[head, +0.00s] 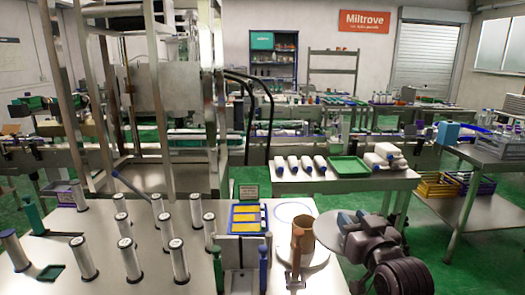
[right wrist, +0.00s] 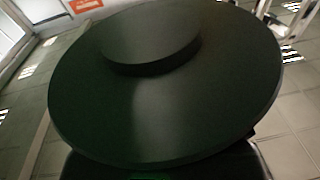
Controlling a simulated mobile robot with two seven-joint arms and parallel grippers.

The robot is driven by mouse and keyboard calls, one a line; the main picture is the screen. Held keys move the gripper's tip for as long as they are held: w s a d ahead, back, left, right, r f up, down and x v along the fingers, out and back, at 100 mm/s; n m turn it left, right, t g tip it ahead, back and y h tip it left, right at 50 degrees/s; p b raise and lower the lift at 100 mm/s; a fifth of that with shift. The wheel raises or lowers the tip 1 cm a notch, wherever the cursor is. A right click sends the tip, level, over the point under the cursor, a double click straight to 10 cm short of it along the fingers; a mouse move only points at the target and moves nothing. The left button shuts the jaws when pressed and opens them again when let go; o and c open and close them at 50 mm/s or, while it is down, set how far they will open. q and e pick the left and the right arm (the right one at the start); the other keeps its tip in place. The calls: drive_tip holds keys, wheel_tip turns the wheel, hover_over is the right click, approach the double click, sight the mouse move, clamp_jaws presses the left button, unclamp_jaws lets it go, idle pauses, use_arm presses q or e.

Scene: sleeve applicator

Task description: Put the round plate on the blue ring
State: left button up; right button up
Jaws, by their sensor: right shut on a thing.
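The round plate (head: 338,232) is a flat grey disc, held tilted out past the right edge of the steel table in the head view. In the right wrist view the plate (right wrist: 150,115) fills most of the picture as a dark disc with a raised round hub. My right gripper (head: 352,220) is shut on the plate at its right side; the fingertips are mostly hidden. The blue ring (head: 294,203) is a thin outlined circle on the table top, up and left of the plate, and looks bare. My left gripper is not in view.
A brown cup-like piece (head: 302,236) stands on a grey disc (head: 318,257) between the plate and the table's middle. A blue tray with yellow strips (head: 248,219) lies left of the ring. Several upright silver cylinders (head: 178,262) stand further left. A side table (head: 375,182) stands behind.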

drive_tip(key=s+d+f+m+h, duration=0.1)
drive_tip(key=s+f+h, duration=0.1)
drive_tip(key=s+f, duration=0.7)
wheel_tip(320, 180, down, 4)
drive_tip(key=shift+s+d+m+h, duration=0.35)
drive_tip(key=shift+s+m+h, duration=0.05)
drive_tip(key=s+a+r+n+g+y, duration=0.2)
drive_tip(key=a+r+n+g+y, duration=0.2)
drive_tip(key=a+r+n+y, duration=0.65)
drive_tip(key=w+a+f+n+g+y, duration=0.2)
drive_tip(key=w+a+f+g+y, duration=0.2)
drive_tip(key=a, duration=0.4)
drive_tip(key=shift+w+f+g+y, duration=0.35)
drive_tip(key=shift+f+g+y, duration=0.05)
drive_tip(key=shift+g+y, duration=0.4)
drive_tip(key=shift+s+a+r, duration=0.1)
